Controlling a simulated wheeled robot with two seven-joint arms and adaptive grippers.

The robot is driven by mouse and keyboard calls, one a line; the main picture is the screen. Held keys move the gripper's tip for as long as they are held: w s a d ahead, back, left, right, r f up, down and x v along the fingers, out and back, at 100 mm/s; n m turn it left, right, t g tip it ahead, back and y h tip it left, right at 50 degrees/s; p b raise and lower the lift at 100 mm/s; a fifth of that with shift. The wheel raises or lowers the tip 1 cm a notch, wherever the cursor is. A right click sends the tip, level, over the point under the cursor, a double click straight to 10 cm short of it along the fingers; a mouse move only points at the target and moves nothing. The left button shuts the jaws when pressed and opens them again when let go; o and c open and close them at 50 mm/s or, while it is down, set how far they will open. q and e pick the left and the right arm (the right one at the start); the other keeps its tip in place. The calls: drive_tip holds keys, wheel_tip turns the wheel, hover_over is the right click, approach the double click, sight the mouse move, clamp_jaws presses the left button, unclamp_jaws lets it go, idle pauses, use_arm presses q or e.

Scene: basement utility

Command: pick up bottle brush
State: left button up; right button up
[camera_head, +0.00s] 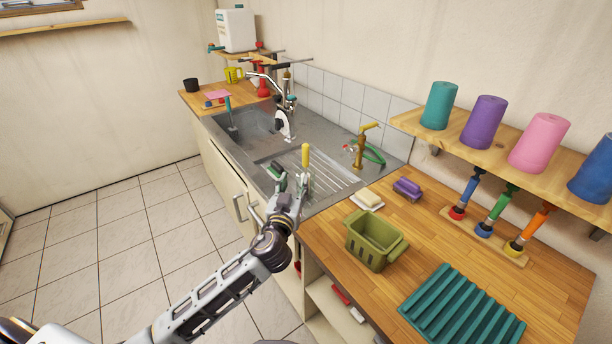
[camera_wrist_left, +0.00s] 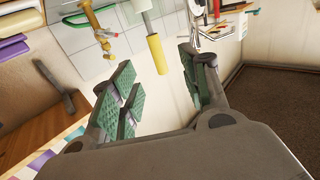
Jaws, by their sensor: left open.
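A yellow-handled tool (camera_head: 305,155), which I take for the bottle brush, stands roughly upright by the sink's ribbed drainboard. Its lower part is pale and partly hidden by my gripper. My left gripper (camera_head: 290,179) is open, with green-padded fingers, close to it on the near side. In the left wrist view the yellow handle (camera_wrist_left: 156,54) and a white part above it show between the spread fingers in the picture. I see no finger closed on it, and cannot tell how deep it lies between them. My right gripper is not in view.
The steel sink (camera_head: 335,178) has a brass tap (camera_head: 361,147) behind the drainboard. An olive basket (camera_head: 372,243), a purple sponge (camera_head: 407,188) and a teal ribbed mat (camera_head: 462,306) lie on the wooden counter. A shelf (camera_head: 480,140) with colored rolls overhangs the right side.

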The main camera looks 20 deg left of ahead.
sight(305, 160)
use_arm(q)
drive_tip(key=w+p, duration=0.1)
drive_tip(key=w, duration=0.7)
drive_tip(key=shift+w+a+p, duration=0.35)
drive_tip(key=shift+a, duration=0.05)
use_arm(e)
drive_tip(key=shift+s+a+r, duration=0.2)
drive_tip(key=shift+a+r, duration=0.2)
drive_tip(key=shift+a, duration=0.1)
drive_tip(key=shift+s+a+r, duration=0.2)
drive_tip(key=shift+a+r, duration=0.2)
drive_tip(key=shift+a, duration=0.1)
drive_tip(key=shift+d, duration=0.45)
use_arm(q)
drive_tip(key=shift+w+d+r+p, duration=0.1)
drive_tip(key=shift+w+p, duration=0.25)
drive_tip(key=shift+w, duration=0.45)
drive_tip(key=shift+w+d+r+p, duration=0.1)
drive_tip(key=shift+w+p, duration=0.2)
drive_tip(key=shift+w, duration=0.45)
drive_tip(key=shift+w+a+f, duration=0.1)
drive_tip(key=shift+w+f, duration=0.05)
drive_tip(key=shift+w, duration=0.9)
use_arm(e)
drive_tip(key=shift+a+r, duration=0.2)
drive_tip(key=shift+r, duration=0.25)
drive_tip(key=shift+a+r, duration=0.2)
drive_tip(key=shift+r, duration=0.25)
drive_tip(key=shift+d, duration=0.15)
